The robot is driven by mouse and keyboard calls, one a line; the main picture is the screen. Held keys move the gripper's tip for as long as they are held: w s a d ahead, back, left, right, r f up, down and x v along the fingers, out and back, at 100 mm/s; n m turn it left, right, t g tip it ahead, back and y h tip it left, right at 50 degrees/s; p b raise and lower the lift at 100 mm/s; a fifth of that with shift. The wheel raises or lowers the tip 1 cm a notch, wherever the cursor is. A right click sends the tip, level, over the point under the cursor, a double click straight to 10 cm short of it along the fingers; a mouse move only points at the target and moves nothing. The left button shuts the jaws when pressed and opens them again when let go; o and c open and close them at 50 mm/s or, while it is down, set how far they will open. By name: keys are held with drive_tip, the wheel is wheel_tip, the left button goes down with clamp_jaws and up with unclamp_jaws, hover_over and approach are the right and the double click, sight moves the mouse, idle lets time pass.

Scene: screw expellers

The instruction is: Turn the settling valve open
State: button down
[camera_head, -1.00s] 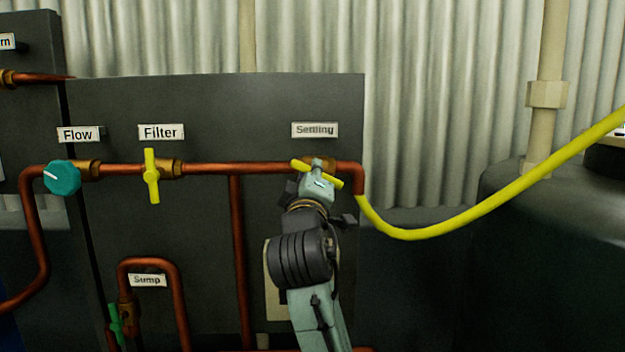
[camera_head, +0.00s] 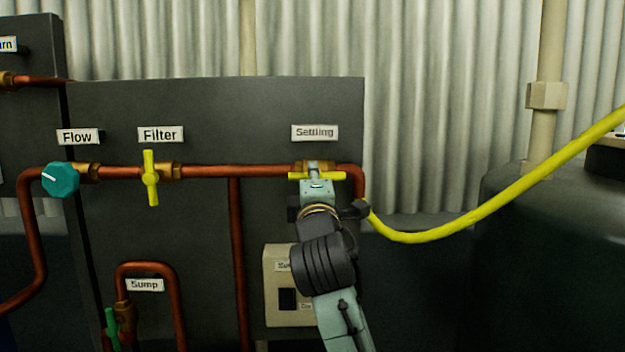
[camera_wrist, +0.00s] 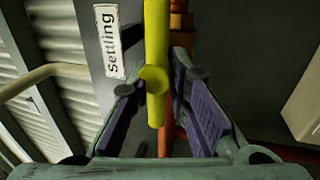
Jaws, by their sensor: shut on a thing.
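The settling valve's yellow bar handle (camera_head: 332,175) sits under the "Settling" label (camera_head: 315,132) on the copper pipe. In the head view the handle lies about level, in line with the pipe. My gripper (camera_head: 314,177) reaches up to its middle and is shut on it, hiding part of the valve body. In the wrist view the handle (camera_wrist: 156,45) runs upright in the picture between the two purple-padded fingers (camera_wrist: 158,100), its round hub in front. The brass fitting (camera_wrist: 180,22) shows behind it.
The filter valve (camera_head: 151,180), its yellow handle upright, and the teal flow knob (camera_head: 61,180) are to the left. A yellow hose (camera_head: 420,236) runs right from the pipe's end. A beige switch box (camera_head: 279,260) is beside my arm; a dark tank (camera_head: 560,250) stands right.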

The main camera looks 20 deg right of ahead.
drive_tip(key=shift+s+r, duration=0.15)
drive_tip(key=shift+r, duration=0.2)
drive_tip(key=c, duration=1.6)
unclamp_jaws()
drive_tip(key=shift+c, duration=0.2)
drive_tip(key=shift+o, duration=0.3)
drive_tip(key=shift+f, duration=0.15)
drive_tip(key=shift+f, duration=0.1)
drive_tip(key=v, duration=1.2)
